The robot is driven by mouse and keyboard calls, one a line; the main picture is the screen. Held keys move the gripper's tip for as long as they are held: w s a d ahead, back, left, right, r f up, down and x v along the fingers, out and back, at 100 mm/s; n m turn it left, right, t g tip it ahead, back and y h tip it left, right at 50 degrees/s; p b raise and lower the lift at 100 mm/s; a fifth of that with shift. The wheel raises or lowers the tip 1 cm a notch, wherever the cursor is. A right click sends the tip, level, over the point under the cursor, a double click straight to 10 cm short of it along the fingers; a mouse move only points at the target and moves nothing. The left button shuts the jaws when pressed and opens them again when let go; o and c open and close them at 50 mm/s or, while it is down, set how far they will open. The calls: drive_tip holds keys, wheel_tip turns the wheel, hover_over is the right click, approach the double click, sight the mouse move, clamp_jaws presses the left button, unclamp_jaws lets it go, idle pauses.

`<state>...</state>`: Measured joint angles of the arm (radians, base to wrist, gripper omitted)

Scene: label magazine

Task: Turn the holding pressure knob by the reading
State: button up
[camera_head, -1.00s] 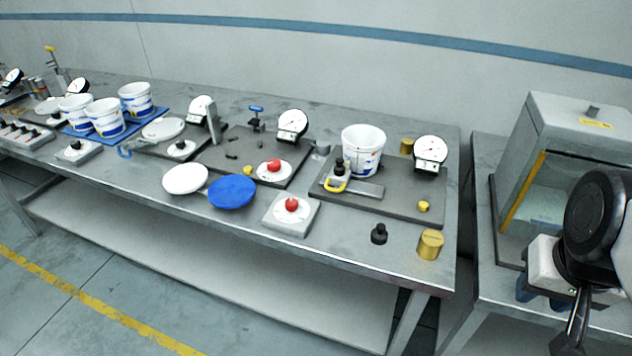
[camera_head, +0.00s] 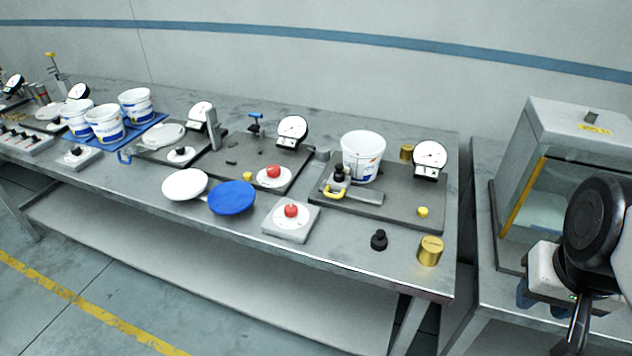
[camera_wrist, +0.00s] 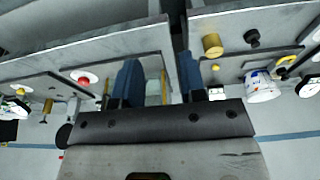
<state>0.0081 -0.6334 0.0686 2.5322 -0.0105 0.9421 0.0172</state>
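A red knob (camera_head: 291,211) sits on a white dial on a grey block near the table's front edge. A second red knob (camera_head: 273,171) sits on a white dial on a dark plate, in front of a round white gauge (camera_head: 292,129). Another gauge (camera_head: 430,155) stands at the right station. The gauge readings and labels are too small to read, and I cannot tell which knob is the holding pressure one. My gripper (camera_wrist: 158,78) is open and empty, with its blue fingers apart. In the head view it is at the far right, away from both red knobs.
A white tub (camera_head: 363,158), a yellow-handled tool (camera_head: 336,188), a black knob-like piece (camera_head: 379,240) and a brass cylinder (camera_head: 430,251) stand at the right. White and blue discs (camera_head: 232,197) lie left of the grey block. A glass-fronted cabinet (camera_head: 540,190) stands near my arm.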

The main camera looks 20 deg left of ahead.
drive_tip(key=o, duration=0.4)
drive_tip(key=shift+w, duration=0.1)
drive_tip(key=w+a+r+n, duration=0.1)
drive_tip(key=w+a+n, duration=0.3)
drive_tip(key=w+a, duration=0.45)
drive_tip(key=n+g, duration=0.3)
drive_tip(key=n, duration=0.9)
hover_over(290, 207)
drive_tip(key=d, duration=0.1)
wheel_tip(290, 207, down, 11)
drive_tip(key=shift+f, duration=0.15)
drive_tip(key=shift+a+f, duration=0.15)
drive_tip(key=shift+a, duration=0.25)
